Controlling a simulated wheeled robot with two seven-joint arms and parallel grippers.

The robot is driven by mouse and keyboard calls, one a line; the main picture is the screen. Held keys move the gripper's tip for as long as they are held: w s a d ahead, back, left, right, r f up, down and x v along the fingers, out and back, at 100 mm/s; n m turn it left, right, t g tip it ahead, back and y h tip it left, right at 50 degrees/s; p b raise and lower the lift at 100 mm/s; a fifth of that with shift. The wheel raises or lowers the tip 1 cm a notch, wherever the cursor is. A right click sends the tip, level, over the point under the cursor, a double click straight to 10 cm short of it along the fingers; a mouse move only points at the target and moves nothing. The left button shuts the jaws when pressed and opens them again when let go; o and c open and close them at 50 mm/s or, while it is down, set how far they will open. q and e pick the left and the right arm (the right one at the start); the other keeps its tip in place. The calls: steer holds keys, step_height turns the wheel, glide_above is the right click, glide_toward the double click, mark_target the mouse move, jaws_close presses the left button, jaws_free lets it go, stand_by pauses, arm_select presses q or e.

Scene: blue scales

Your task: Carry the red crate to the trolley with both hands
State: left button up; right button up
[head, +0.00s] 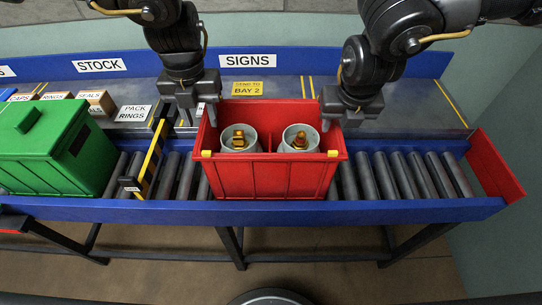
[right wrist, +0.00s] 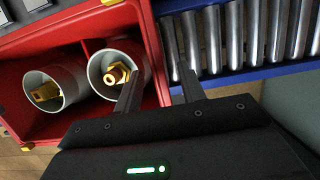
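The red crate (head: 265,182) sits on the roller conveyor and holds two grey cups with brass fittings, the left cup (head: 238,138) and the right cup (head: 300,138). In the right wrist view, the crate's red side wall (right wrist: 152,50) runs between the two fingers. My left gripper (head: 198,113) is at the crate's left wall, its fingers apart. My right gripper (head: 342,118) is at the right wall; it also shows in the right wrist view (right wrist: 160,90), open, one finger inside and one outside. Contact with the walls cannot be told. No trolley is visible.
A green lidded bin (head: 60,150) stands on the rollers at left, behind a yellow-and-black striped bar (head: 150,160). Bare rollers (head: 405,175) lie to the right, ending at a red end plate (head: 497,165). A blue rail (head: 420,210) runs along the front.

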mark_target(202, 125)
arm_select(q)
steer(key=shift+f, duration=1.55)
arm_select(e)
steer(key=shift+x, duration=1.5)
arm_select(q)
steer(key=shift+c, duration=0.3)
arm_select(e)
steer(key=shift+c, duration=0.3)
arm_select(q)
jaws_close()
arm_select(e)
jaws_close()
arm_select(q)
steer(key=shift+r, duration=0.15)
arm_select(e)
steer(key=shift+r, duration=0.1)
